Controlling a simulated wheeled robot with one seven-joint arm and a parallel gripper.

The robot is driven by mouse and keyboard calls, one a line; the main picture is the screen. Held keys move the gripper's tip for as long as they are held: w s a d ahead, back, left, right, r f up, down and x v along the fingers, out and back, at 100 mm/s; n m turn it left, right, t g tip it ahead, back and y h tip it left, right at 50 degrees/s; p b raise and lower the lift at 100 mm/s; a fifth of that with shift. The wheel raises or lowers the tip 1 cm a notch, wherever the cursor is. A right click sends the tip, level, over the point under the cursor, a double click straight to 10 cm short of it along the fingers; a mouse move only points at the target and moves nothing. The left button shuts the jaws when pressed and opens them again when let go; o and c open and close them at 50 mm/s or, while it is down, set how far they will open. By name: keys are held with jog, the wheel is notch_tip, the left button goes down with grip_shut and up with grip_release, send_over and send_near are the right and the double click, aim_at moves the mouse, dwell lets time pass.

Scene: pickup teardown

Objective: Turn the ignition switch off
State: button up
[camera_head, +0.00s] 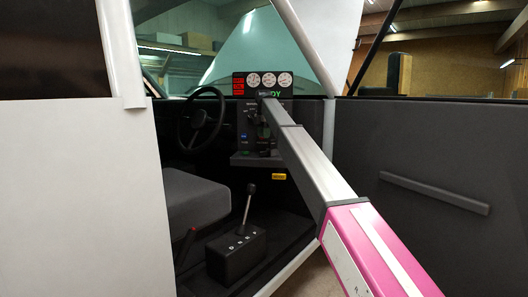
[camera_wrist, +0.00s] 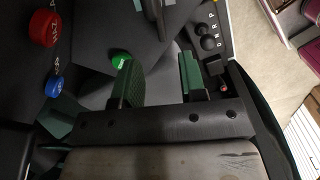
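The dash panel (camera_head: 245,125) stands in the cab, with small controls on it. I cannot make out which control is the ignition switch; my arm covers part of the panel. In the wrist view, a red button (camera_wrist: 44,27), a blue button (camera_wrist: 54,88) and a green button (camera_wrist: 120,60) show on dark surfaces at the left. My gripper (camera_wrist: 158,72) is open, its two green-padded fingers apart with nothing clearly held between them. The green button is beside the left finger's tip. In the head view, my gripper is dark and hard to tell from the panel.
A gauge cluster (camera_head: 264,84) with lit green letters below sits atop the dash. The steering wheel (camera_head: 201,120) is to its left, the seat (camera_head: 190,195) nearer. A gear lever box (camera_head: 236,253) stands on the floor. The open door (camera_head: 430,180) is at right.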

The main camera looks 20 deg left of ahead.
aim_at(269, 152)
notch_tip(269, 152, down, 9)
jog(key=shift+r, duration=0.15)
grip_shut()
